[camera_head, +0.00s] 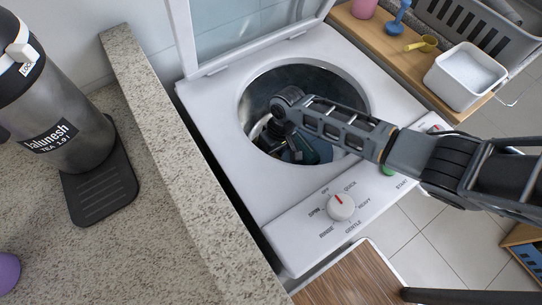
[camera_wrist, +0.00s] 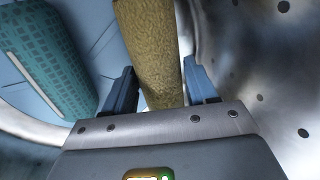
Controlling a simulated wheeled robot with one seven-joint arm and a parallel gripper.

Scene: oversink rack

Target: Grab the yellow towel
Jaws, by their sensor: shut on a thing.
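The yellow towel (camera_wrist: 150,45) shows in the wrist view as a rolled, mustard-coloured textured shape standing between the two blue-grey fingers. My gripper (camera_wrist: 162,88) is shut on it. In the head view my arm reaches through the round opening of the white top-loading washer (camera_head: 215,110), with my gripper down inside the drum. The yellow towel cannot be made out in that view. A teal patterned item (camera_wrist: 48,60) lies to the left of the yellow towel, apart from the fingers.
The perforated metal drum wall (camera_wrist: 285,75) curves close to my gripper's right side. The washer's lid (camera_head: 245,35) stands open at the back. A granite counter (camera_head: 165,175) with a black-and-steel dispenser (camera_head: 60,120) is at left. A white tub (camera_head: 465,75) sits on a wooden shelf at right.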

